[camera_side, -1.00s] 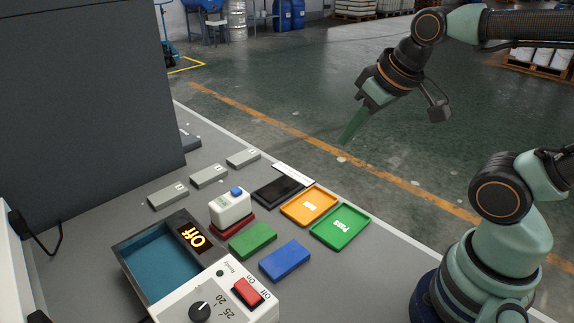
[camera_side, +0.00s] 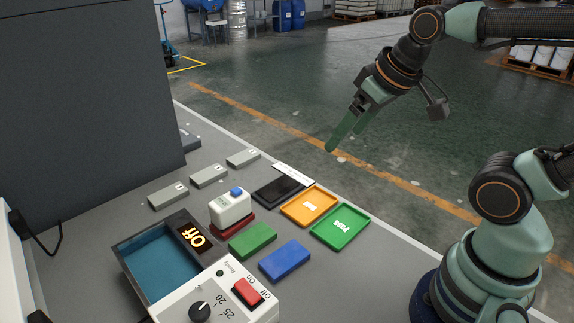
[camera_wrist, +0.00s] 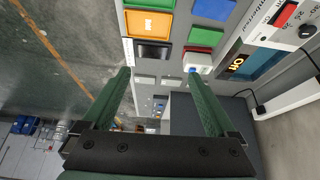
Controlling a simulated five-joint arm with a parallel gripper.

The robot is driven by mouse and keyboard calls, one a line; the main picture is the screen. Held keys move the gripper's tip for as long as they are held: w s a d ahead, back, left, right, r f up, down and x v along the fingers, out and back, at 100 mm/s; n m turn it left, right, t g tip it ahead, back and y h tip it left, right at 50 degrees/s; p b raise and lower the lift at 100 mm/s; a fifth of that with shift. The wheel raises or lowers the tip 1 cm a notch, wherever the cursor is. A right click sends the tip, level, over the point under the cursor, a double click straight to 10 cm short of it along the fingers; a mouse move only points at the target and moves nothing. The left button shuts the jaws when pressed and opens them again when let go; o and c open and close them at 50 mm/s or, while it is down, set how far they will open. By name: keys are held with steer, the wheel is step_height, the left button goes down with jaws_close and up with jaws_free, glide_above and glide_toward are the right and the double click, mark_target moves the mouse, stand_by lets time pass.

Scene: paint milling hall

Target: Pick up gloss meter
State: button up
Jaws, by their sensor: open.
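The gloss meter (camera_side: 230,209) looks to be the small white device with a blue button on top. It stands upright on a red base (camera_side: 234,224) on the grey table, behind the green and blue blocks. In the wrist view the gloss meter (camera_wrist: 199,61) shows just beyond the right fingertip. My gripper (camera_side: 344,141) is open and empty, in the air to the right of and above the gloss meter, clear of it. Its two green fingers are spread wide in the wrist view (camera_wrist: 160,75).
An orange tray (camera_side: 309,206), a green tray (camera_side: 340,227) and a black pad (camera_side: 279,191) lie right of the meter. A green block (camera_side: 252,241), a blue block (camera_side: 285,260) and an open bath labelled Off (camera_side: 160,265) are nearer. Grey blocks (camera_side: 209,176) lie behind.

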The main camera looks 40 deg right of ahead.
steer(key=w+a+r+n+g, duration=0.1)
steer(key=w+a+n, duration=0.1)
steer(key=w+n, duration=0.3)
steer(key=n+g, duration=0.5)
steer(key=n, duration=0.7)
glide_toward(229, 198)
steer(key=shift+d+f, duration=0.3)
steer(key=shift+a+f+n, duration=0.15)
steer(key=shift+f+n, duration=0.25)
steer(key=shift+f, duration=0.2)
step_height(229, 198, down, 11)
steer(key=shift+s+a+f, duration=0.1)
steer(key=shift+s+f, duration=0.05)
steer(key=shift+f, duration=0.05)
steer(key=shift+r, duration=0.1)
jaws_close()
